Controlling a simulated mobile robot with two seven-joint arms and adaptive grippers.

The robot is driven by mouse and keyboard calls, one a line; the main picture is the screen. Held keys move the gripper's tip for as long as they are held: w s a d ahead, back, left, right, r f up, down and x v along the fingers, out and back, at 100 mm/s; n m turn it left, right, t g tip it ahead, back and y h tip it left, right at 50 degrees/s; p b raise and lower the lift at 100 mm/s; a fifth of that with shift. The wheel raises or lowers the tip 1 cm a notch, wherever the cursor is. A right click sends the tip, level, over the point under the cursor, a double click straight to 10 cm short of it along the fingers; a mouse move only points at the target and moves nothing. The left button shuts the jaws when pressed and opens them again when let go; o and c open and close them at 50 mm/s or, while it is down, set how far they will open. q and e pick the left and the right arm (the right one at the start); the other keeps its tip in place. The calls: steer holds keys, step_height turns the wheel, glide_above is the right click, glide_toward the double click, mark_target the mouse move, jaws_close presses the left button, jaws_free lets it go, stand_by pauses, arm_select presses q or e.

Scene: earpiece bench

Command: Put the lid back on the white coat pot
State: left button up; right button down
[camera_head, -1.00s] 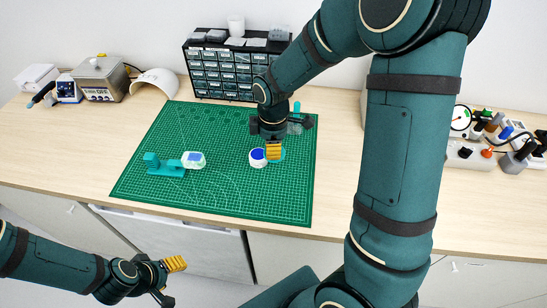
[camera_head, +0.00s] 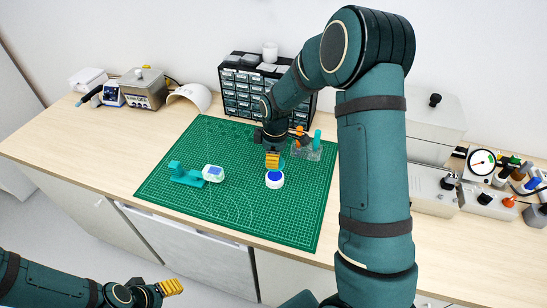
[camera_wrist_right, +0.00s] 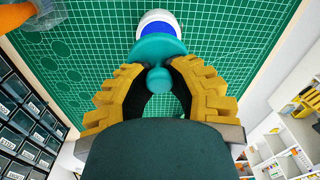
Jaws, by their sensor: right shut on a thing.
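The coat pot (camera_head: 275,183) is a small white round pot with blue inside, standing on the green mat. It also shows at the top of the right wrist view (camera_wrist_right: 138,24), partly covered by the lid. The teal lid (camera_wrist_right: 158,47) has a round knob, and my right gripper (camera_wrist_right: 157,80) is shut on that knob. The lid appears above the pot and a little off its middle; the gap is hard to judge. In the head view my right gripper (camera_head: 272,160) is just behind the pot and mostly hides the lid. My left gripper (camera_head: 171,287) is low in front of the bench; its opening is unclear.
The green mat (camera_head: 235,215) is mostly clear. A clear tray (camera_head: 308,152) with orange and teal items stands behind right. A drawer cabinet (camera_head: 240,92) stands at the back.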

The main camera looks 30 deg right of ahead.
mark_target(273, 175)
arm_select(q)
steer(key=shift+d+f+b, duration=0.1)
steer(key=shift+f+b, duration=1.45)
steer(key=shift+f, duration=0.4)
arm_select(e)
steer(key=shift+f, duration=2.5)
arm_select(q)
steer(key=shift+f+b, duration=0.35)
steer(key=shift+b, duration=0.05)
arm_select(e)
steer(key=shift+f, duration=0.25)
steer(key=shift+c, duration=1.3)
jaws_free()
arm_select(q)
steer(key=shift+r+p, duration=2.35)
arm_select(e)
steer(key=shift+r, duration=3.5)
